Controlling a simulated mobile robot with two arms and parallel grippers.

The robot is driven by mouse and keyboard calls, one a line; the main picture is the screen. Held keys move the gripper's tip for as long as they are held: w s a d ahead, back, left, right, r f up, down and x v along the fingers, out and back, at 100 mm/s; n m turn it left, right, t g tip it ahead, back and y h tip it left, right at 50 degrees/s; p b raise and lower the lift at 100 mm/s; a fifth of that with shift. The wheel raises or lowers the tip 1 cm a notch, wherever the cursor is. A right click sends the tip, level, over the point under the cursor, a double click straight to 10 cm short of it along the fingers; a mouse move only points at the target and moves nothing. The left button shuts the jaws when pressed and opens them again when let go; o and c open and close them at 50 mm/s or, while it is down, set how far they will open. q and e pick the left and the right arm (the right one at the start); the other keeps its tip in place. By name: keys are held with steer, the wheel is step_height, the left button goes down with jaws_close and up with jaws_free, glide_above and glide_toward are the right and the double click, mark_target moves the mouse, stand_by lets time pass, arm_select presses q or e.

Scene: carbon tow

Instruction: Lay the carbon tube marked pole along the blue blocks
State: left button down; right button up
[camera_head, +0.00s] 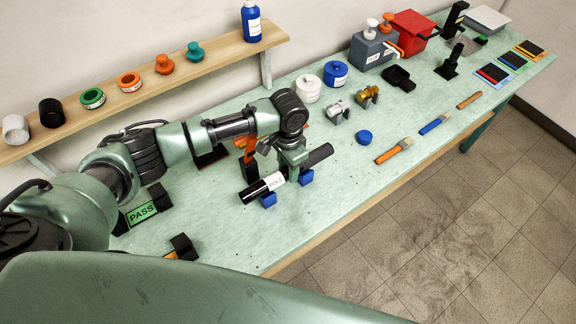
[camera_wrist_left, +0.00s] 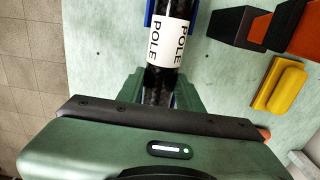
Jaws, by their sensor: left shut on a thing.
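The carbon tube marked POLE (camera_head: 258,190) is black with a white label and lies lengthwise over two blue blocks. One blue block (camera_head: 268,201) is under the labelled end, and the other blue block (camera_head: 306,178) is below my left gripper (camera_head: 299,166). My left gripper is shut on the tube beyond the label. In the left wrist view the tube (camera_wrist_left: 160,80) runs between the green fingers (camera_wrist_left: 158,92), with blue (camera_wrist_left: 148,14) showing at its sides near the label. I cannot tell whether the tube rests fully on the blocks. My right gripper is out of view.
Orange and black stands (camera_head: 250,170) are close behind the tube. A PASS sign (camera_head: 142,213) stands at the left. White and blue jars (camera_head: 336,73), clamps and tools lie farther right. The bench front edge is near, with clear surface before the blocks.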

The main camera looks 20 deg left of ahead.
arm_select(q)
steer(key=shift+f, duration=0.1)
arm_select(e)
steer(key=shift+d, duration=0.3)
arm_select(q)
steer(key=shift+f, duration=0.4)
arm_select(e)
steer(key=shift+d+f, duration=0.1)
arm_select(q)
steer(key=c, duration=0.9)
jaws_free()
steer(key=shift+o, duration=0.5)
steer(key=o, duration=0.5)
